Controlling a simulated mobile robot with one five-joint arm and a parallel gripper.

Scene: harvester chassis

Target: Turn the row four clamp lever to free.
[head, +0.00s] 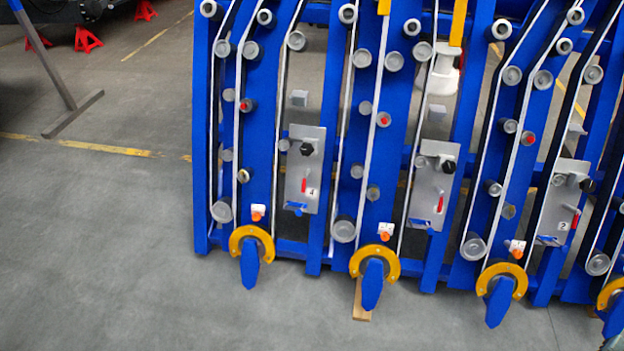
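The row four plate (294,165) is a grey metal panel at the left of the blue frame, marked by a white label with a 4 (311,192). A small red lever (303,185) sits on its lower half, roughly upright, just left of the label. A black knob (307,149) is near the plate's top. I cannot tell from this distance which lever position is free.
Similar plates with red levers stand to the right, one (431,180) in the middle and one marked 2 (562,205). Blue pointed tips with yellow rings (251,245) stick out along the frame's bottom. The grey floor (100,260) at left and front is clear.

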